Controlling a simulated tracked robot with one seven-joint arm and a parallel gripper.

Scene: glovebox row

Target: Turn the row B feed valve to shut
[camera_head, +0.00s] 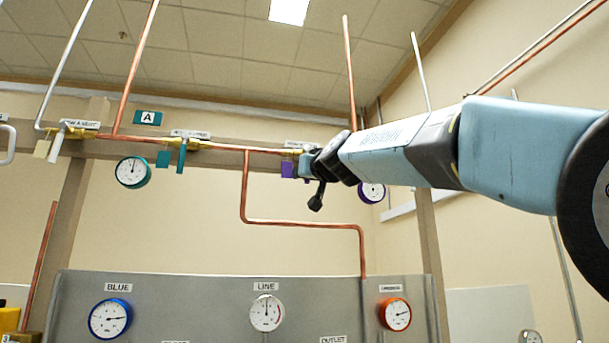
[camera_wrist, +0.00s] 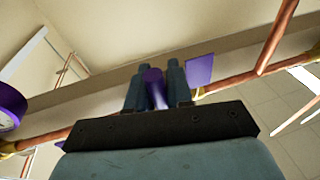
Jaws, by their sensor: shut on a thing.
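A purple valve handle (camera_wrist: 154,88) stands between the two fingers of my gripper (camera_wrist: 158,72) in the wrist view, and the fingers are closed on it. In the head view my gripper (camera_head: 306,165) is at the right end of the copper pipe run and hides the handle and most of the valve there. A purple tag (camera_head: 288,169) shows just left of the gripper; the purple tag (camera_wrist: 199,70) also shows in the wrist view. The label above this valve is partly hidden and I cannot read it.
A teal-handled valve (camera_head: 182,152) and a white-handled valve (camera_head: 57,143) sit further left on the same pipe. A purple gauge (camera_head: 372,192) hangs behind my wrist. A grey panel (camera_head: 210,293) with several gauges stands below. The wall between is open.

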